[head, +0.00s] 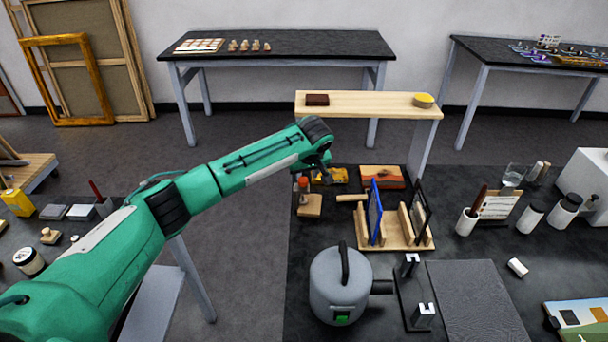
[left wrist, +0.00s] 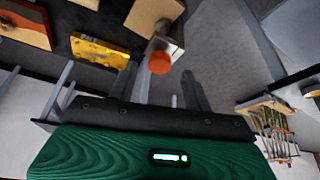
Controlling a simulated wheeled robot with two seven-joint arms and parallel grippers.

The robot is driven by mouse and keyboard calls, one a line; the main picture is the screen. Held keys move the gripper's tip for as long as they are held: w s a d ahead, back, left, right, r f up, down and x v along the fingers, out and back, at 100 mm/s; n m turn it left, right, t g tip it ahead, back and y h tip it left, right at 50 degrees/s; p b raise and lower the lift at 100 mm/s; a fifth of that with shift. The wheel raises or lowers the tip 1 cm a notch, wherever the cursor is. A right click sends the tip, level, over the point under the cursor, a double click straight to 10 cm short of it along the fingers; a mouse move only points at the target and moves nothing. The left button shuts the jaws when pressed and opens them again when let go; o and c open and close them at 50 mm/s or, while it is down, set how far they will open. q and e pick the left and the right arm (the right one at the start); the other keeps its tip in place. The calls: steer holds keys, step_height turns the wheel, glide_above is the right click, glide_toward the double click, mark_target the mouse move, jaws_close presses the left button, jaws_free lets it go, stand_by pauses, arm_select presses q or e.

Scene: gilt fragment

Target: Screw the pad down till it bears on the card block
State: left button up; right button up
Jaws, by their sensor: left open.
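A small wooden piece (head: 309,206) with an orange-red knob (head: 303,183) above it stands at the left edge of the dark bench. In the left wrist view the round orange knob (left wrist: 159,62) sits over a pale part beside the wooden piece (left wrist: 155,15). I cannot clearly make out the pad or card block under it. My right gripper is not in view.
A yellow object (head: 331,176) lies close behind the knob. A wooden rack (head: 405,241) with upright blue and black frames stands to the right. A grey pot (head: 339,286) stands in front. A raised pale shelf (head: 368,104) spans the back. The floor lies open left of the bench.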

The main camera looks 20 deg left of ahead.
mark_target(303, 183)
arm_select(q)
steer(key=shift+x, duration=1.2)
steer(key=c, duration=1)
steer(key=shift+o, duration=0.2)
steer(key=shift+p, duration=0.35)
